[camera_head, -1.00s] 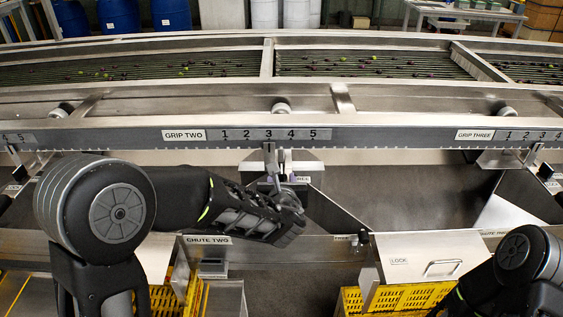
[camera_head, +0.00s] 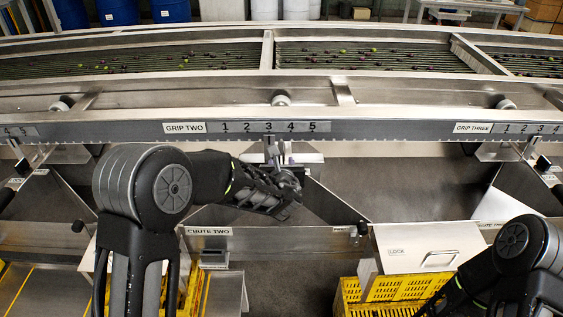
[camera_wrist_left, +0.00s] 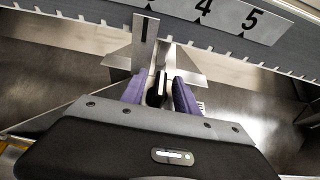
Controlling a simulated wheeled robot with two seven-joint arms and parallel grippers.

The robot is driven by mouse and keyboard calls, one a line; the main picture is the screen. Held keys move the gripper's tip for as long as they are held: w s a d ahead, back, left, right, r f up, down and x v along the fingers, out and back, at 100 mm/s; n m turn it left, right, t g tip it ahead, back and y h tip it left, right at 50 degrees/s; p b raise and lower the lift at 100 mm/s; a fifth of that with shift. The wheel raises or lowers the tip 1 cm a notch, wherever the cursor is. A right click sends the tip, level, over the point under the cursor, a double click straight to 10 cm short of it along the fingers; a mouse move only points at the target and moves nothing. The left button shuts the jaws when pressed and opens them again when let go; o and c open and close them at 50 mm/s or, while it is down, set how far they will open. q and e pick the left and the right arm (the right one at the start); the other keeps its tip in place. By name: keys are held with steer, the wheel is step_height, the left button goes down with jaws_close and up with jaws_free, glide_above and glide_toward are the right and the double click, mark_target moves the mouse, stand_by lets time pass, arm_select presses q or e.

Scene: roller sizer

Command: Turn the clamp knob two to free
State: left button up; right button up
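The clamp of grip two (camera_head: 269,144) hangs from the scale rail, its pointer near the 3. In the left wrist view its metal upright (camera_wrist_left: 144,38) stands ahead. The black clamp knob (camera_wrist_left: 156,92) lies between the purple fingers of my left gripper (camera_wrist_left: 160,84). The fingers stand apart on either side of it, and I see no clear grip on it. In the head view my left gripper (camera_head: 284,172) is just below the rail at the clamp, and its hand hides the knob. My right gripper is out of the picture; only its arm shows at the lower right.
The grip two scale (camera_head: 268,127) runs along the rail above my left gripper. A chute with slanted metal walls and the chute two label (camera_head: 209,231) lies below. A lidded box (camera_head: 430,246) stands to the right over yellow crates (camera_head: 385,290).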

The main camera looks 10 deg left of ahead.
arm_select(q)
steer(key=shift+c, duration=0.6)
jaws_close()
